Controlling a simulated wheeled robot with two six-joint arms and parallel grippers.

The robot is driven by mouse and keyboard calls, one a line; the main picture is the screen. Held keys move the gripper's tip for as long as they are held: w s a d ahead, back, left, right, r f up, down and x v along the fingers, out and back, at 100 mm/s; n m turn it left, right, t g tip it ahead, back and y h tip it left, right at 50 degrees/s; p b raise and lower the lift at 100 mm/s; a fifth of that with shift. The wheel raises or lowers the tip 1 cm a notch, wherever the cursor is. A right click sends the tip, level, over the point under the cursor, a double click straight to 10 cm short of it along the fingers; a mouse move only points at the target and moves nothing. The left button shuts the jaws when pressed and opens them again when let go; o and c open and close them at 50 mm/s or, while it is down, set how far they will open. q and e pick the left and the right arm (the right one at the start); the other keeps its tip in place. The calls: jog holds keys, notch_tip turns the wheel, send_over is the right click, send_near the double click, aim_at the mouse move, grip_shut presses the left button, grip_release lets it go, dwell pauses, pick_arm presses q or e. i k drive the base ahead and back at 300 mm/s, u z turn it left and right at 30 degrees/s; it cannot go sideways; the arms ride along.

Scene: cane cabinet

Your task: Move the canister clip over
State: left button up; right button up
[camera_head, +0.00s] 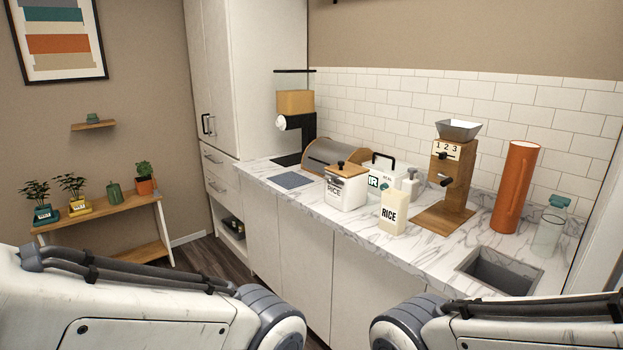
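A white canister (346,190) marked "RICE" stands upright on the marble counter (330,222), near the middle of the view. It has a wooden lid (347,170) with a small knob on top. Any clip on the canister is too small to make out. A cream carton (393,213), also marked "RICE", stands just to its right. My two arms come in at the lower left and lower right, well short of the canister. Neither gripper is in view.
A wooden bread box (335,153) and a white case with a dark handle (379,170) stand behind the canister. To the right are a wooden grinder (452,175), an orange cylinder (515,187), a bottle (550,228) and a sink (497,271). The counter's front strip is clear.

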aim_at(330, 181)
jog(key=z, duration=0.6)
jog(key=k, duration=0.65)
jog(key=z, duration=0.7)
jog(key=i, duration=0.95)
jog(key=u, duration=0.95)
jog(key=i, duration=0.8)
jog(key=u, duration=0.15)
